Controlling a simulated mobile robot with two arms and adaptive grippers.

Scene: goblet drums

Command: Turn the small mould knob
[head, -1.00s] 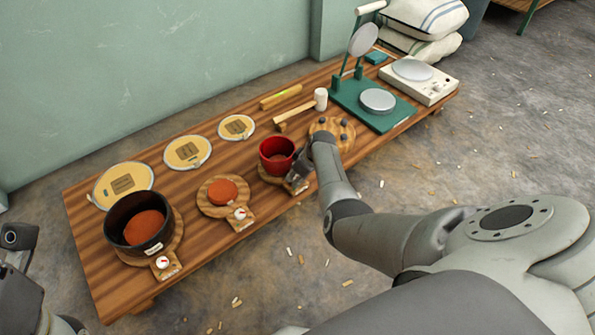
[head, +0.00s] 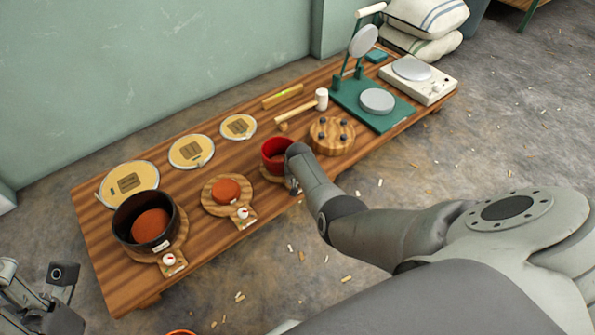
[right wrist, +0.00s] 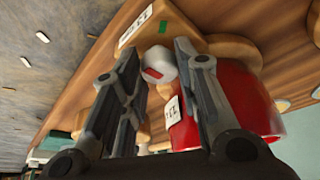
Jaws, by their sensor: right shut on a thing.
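The small mould is a red pot (head: 274,152) on a wooden base near the middle of the bench. Its right side is hidden by my right arm in the head view. In the right wrist view the red pot (right wrist: 240,105) stands close beside the right finger. The small mould knob (right wrist: 160,66), white with a red mark, sits between the fingertips of my right gripper (right wrist: 156,56), which is shut on it. In the head view that gripper (head: 293,186) is mostly hidden by its wrist. My left gripper (head: 50,285) is at the lower left, off the bench, its jaws unclear.
A black pot (head: 129,206) with brown filling and a brown disc mould (head: 226,190) stand left on the bench, each with a dial. Round screens, a mallet (head: 320,100), a pegged wooden disc (head: 331,135), a green press (head: 360,99) and a scale (head: 420,80) stand around and right.

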